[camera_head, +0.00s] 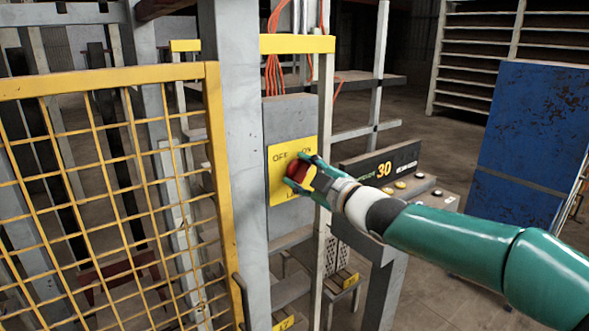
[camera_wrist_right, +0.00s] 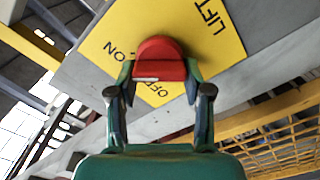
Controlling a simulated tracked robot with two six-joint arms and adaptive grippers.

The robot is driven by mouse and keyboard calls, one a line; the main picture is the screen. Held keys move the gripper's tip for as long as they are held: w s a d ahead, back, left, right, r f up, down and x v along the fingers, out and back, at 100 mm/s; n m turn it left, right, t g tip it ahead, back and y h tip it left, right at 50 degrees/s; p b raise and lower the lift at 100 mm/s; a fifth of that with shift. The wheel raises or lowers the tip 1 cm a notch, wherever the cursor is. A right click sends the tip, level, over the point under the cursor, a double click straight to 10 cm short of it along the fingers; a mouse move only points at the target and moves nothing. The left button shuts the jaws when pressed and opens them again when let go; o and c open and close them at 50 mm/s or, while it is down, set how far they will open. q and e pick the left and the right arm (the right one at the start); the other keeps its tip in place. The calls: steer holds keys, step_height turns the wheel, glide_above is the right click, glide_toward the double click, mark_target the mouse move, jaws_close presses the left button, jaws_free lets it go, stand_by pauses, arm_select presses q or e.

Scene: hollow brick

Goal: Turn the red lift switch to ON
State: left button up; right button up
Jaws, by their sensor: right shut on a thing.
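The red lift switch (camera_head: 293,170) is a red knob on a yellow plate (camera_head: 280,190) fixed to a grey box. The plate reads OFF at upper left, ON at upper right, and LIFT below, partly hidden. My right gripper (camera_head: 302,172) is shut on the knob. In the right wrist view the two fingers (camera_wrist_right: 160,88) stand on either side of the red knob (camera_wrist_right: 160,58). A pale mark on the knob lies near the OFF lettering, between OFF and ON; its exact setting I cannot tell. My left gripper is not in view.
A yellow mesh gate (camera_head: 110,190) stands at the left beside a grey post (camera_head: 235,150). A console (camera_head: 400,185) with buttons and a dark sign is right of the switch. A blue panel (camera_head: 535,150) stands further right, with shelves (camera_head: 480,50) behind. Orange cables hang above the box.

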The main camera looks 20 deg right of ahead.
steer(key=shift+d+f+m, duration=0.2)
steer(key=shift+f+m, duration=0.25)
steer(key=shift+m, duration=0.25)
steer(key=shift+f, duration=0.1)
steer(key=o, duration=1.2)
steer(key=shift+d, duration=0.1)
steer(key=shift+c, duration=0.2)
steer(key=shift+r+p, duration=0.25)
steer(key=shift+p, duration=0.05)
steer(key=shift+s+d, duration=0.1)
steer(key=shift+s, duration=0.3)
steer(key=v, duration=1.1)
